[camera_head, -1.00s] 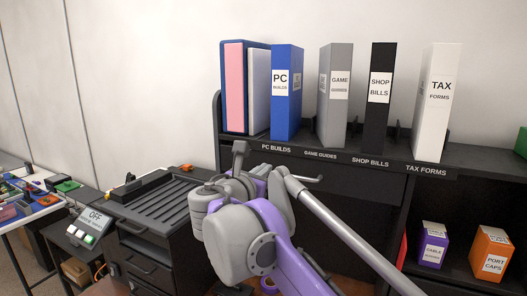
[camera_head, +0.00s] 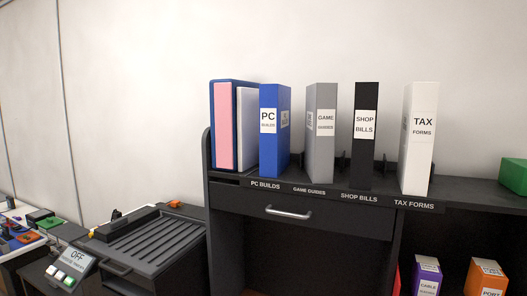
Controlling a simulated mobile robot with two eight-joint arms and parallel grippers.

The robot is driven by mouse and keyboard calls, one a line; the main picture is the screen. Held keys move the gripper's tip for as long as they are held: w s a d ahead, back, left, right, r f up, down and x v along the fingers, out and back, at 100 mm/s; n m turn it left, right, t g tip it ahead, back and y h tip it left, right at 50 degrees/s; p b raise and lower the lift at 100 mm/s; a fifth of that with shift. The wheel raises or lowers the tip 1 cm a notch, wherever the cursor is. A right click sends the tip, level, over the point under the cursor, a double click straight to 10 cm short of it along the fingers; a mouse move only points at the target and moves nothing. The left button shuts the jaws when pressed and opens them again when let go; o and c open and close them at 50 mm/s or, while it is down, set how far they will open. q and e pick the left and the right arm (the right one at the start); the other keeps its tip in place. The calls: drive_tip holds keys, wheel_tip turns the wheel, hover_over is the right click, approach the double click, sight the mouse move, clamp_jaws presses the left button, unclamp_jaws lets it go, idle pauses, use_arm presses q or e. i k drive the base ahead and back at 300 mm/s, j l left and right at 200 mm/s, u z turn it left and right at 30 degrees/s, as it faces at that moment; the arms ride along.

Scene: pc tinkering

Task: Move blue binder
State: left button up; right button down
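The blue binder (camera_head: 274,150), labelled PC Builds, stands upright on the black shelf (camera_head: 335,223), above the shelf label PC BUILDS. To its left is another blue-edged binder or folder (camera_head: 222,126) with a pink face and white pages. To its right stand a grey Game Guides binder (camera_head: 321,150), a black Shop Bills binder (camera_head: 365,155) and a white Tax Forms binder (camera_head: 418,160), with gaps between them. Neither of my grippers shows in the current view.
Below the shelf is a drawer with a metal handle (camera_head: 288,212). A ribbed black unit (camera_head: 150,245) and an OFF panel (camera_head: 72,262) are at lower left. Purple (camera_head: 427,277) and orange (camera_head: 486,278) boxes sit lower right. A green object (camera_head: 514,175) is at the right edge.

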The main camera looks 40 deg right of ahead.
sight(274, 99)
drive_tip(key=i+j, duration=0.55)
drive_tip(key=i, duration=0.25)
drive_tip(key=z, duration=1.2)
